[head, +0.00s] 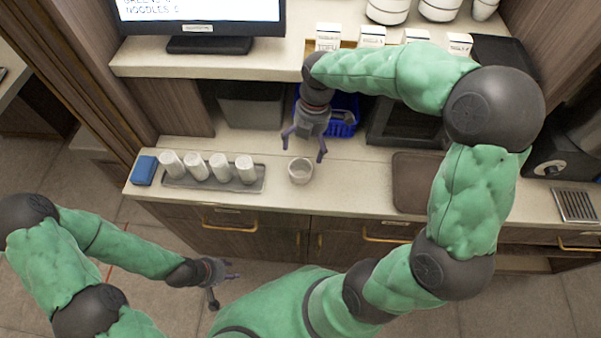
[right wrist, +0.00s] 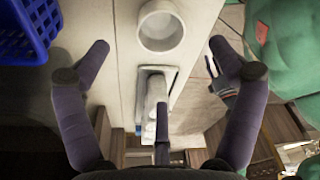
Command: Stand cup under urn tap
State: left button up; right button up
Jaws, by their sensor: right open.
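A white cup (head: 300,171) stands upright, mouth up, on the counter, apart from the cups on the tray. It also shows in the right wrist view (right wrist: 160,27), top centre. My right gripper (head: 304,149) is open and empty, just behind and above the cup, fingers spread. In the right wrist view my right gripper (right wrist: 158,60) has the cup beyond its fingertips. My left gripper (head: 224,285) is empty and open, low in front of the counter. A dark machine (head: 556,146) with a round knob at the far right may be the urn; no tap can be made out.
A blue basket (head: 343,115) lies behind my right gripper. A brown tray (head: 409,187) and a drip grille (head: 575,205) lie to the right. A shelf (head: 215,66) overhangs the back.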

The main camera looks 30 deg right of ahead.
jog(key=f, duration=0.1)
jog(key=b, duration=0.2)
send_over(300, 169)
jog(key=s, duration=0.2)
notch_tip(300, 169, down, 5)
jog(key=shift+w+d+r, duration=0.1)
jog(key=shift+r, duration=0.1)
jog(key=shift+a+f+b, duration=0.2)
jog(key=shift+f+b, duration=0.05)
jog(key=shift+f, duration=0.6)
jog(key=shift+a+f+b, duration=0.15)
jog(key=shift+f+b, duration=0.1)
jog(key=shift+f, duration=0.65)
jog(key=shift+a+f+b, duration=0.2)
jog(key=shift+f+b, duration=0.05)
jog(key=shift+f, duration=0.6)
jog(key=shift+c, duration=0.3)
jog(key=c, duration=1.3)
jog(key=shift+o, duration=0.2)
jog(key=shift+r, duration=0.1)
